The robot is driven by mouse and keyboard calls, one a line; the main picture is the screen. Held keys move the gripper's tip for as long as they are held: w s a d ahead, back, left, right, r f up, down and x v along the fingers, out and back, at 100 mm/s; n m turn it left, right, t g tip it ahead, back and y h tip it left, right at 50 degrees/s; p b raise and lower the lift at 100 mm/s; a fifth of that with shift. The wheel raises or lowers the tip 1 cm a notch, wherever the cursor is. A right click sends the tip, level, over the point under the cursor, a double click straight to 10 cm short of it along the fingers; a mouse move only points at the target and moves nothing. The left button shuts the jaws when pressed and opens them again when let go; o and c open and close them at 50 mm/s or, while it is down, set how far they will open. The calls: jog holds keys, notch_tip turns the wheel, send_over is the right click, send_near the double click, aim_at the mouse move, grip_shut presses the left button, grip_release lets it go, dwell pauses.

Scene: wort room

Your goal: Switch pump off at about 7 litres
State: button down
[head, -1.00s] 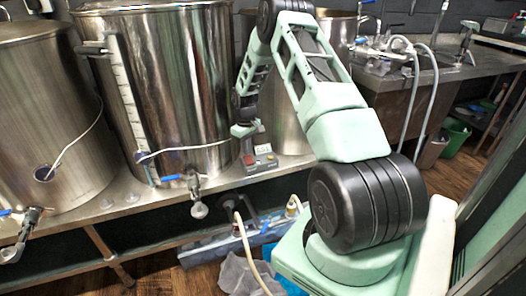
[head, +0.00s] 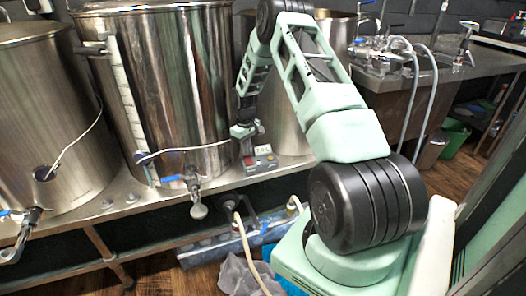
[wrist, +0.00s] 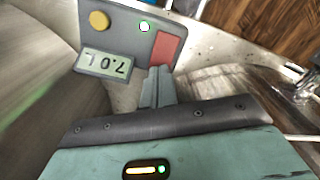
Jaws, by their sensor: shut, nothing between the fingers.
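A large steel vessel (head: 170,90) with a level scale stands left of the box. Another vessel (head: 283,115) stands close behind my arm. A tap with a blue handle (head: 195,190) juts out from the bench front. A hose (head: 250,250) hangs below.

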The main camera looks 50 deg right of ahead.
jog(key=shift+f, duration=0.25)
jog(key=shift+f+b, duration=0.4)
jog(key=shift+f, duration=0.3)
jog(key=shift+r, duration=0.1)
notch_tip(320, 180, up, 6)
jog(key=p, duration=0.4)
jog(key=shift+p, duration=0.35)
jog(key=shift+s, duration=0.1)
